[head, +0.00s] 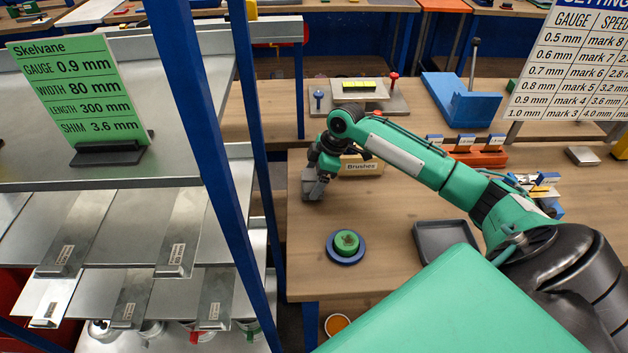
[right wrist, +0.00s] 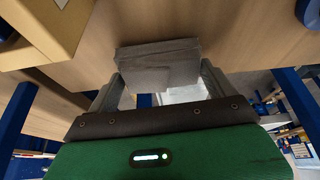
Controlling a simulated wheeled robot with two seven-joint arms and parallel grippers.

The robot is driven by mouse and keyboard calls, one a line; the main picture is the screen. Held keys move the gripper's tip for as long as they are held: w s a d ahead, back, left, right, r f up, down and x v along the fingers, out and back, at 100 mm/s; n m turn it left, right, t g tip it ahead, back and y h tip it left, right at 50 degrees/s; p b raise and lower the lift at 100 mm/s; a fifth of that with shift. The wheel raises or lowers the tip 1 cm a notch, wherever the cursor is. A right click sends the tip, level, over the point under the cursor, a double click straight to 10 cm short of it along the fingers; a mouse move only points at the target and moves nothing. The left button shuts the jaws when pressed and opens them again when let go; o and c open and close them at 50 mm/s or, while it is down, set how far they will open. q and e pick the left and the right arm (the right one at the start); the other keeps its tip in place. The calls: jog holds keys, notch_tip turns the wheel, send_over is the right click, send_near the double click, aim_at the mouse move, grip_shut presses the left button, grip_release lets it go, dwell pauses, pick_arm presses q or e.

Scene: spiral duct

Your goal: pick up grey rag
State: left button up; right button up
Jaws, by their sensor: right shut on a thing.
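The grey rag (right wrist: 158,66) shows in the right wrist view as a folded, block-like grey piece between my right gripper's two fingers. My right gripper (right wrist: 160,88) is shut on it. In the head view my right gripper (head: 316,187) points down at the left edge of the wooden bench, with the grey rag (head: 308,183) at its fingers. Whether the rag touches the bench top is hard to tell. My left gripper is not in view.
A box labelled Brushes (head: 361,167) stands just right of the gripper. A blue round dish with a green piece (head: 346,246) and a dark grey tray (head: 440,241) are nearer. A blue-posted metal rack (head: 215,150) stands left. The bench middle has free room.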

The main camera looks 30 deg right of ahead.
aim_at(314, 179)
notch_tip(314, 179, up, 19)
jog(key=b, duration=0.2)
